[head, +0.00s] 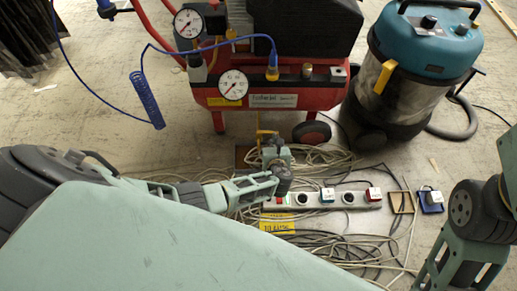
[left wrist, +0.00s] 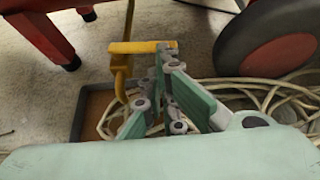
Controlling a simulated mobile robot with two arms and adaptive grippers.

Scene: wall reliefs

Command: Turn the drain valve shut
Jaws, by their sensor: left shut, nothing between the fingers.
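The drain valve shows as a small yellow lever (head: 266,132) under the red compressor tank (head: 215,95) in the head view. In the left wrist view, the yellow lever (left wrist: 146,47) has a flat bar running left to right and a bent part hanging down at its left end. My left gripper (head: 273,150) is just in front of and below the lever. In the left wrist view its green and grey fingers (left wrist: 162,95) are shut and empty, overlapping the lever's right part. Whether they touch it I cannot tell. The valve body is hidden. My right arm shows at right; its gripper is out of view.
Tangled cables (head: 330,245) and a power strip (head: 325,200) lie on the floor around my left arm. A teal vacuum cleaner (head: 425,45) stands at right. A blue coiled hose (head: 147,100) hangs left. A shallow wooden tray (left wrist: 92,100) sits below the lever.

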